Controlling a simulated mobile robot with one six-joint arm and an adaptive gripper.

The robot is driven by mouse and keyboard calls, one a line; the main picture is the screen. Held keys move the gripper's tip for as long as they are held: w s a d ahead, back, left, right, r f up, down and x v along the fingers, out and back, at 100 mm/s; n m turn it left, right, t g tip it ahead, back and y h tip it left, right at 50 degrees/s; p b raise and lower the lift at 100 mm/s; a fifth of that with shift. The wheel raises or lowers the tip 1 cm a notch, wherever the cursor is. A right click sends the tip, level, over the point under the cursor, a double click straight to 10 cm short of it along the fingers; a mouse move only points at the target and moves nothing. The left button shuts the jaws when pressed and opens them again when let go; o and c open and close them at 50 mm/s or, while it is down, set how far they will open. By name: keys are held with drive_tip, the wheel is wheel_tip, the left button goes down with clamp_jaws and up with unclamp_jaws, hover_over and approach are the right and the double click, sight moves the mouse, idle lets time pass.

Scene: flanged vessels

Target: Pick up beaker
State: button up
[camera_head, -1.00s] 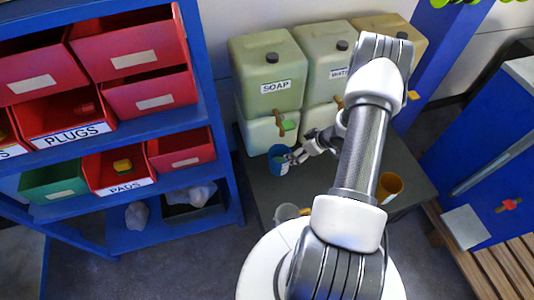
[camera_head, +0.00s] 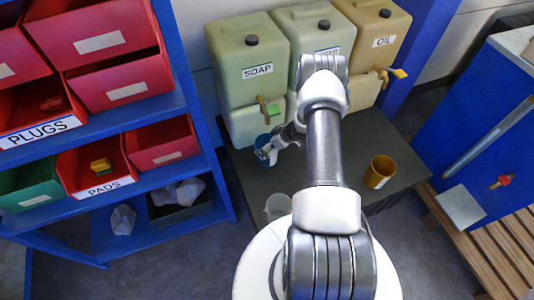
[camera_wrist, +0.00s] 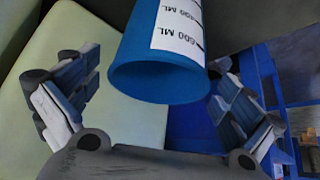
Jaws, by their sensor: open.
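A blue beaker (camera_head: 262,142) stands on the dark table below the soap container, partly hidden behind my gripper (camera_head: 271,151). In the wrist view the blue beaker (camera_wrist: 138,42) fills the upper middle, with a white label marked in ML. My gripper (camera_wrist: 156,70) is open there, one finger on each side of the beaker. A gap shows beside the left finger; I cannot tell whether the right finger touches. An orange beaker (camera_head: 380,172) stands on the table to the right. A clear beaker (camera_head: 278,207) stands near the front edge.
A soap container (camera_head: 250,70) with a green-handled tap stands behind the blue beaker. A middle container (camera_head: 320,35) and an oil container (camera_head: 375,35) stand beside it. A blue shelf (camera_head: 185,105) with bins is at left. The table (camera_head: 245,185) is bare near its left edge.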

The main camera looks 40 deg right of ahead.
drive_tip(key=shift+x, duration=1)
drive_tip(key=c, duration=1.3)
drive_tip(key=shift+c, duration=1.2)
drive_tip(key=shift+r, duration=0.15)
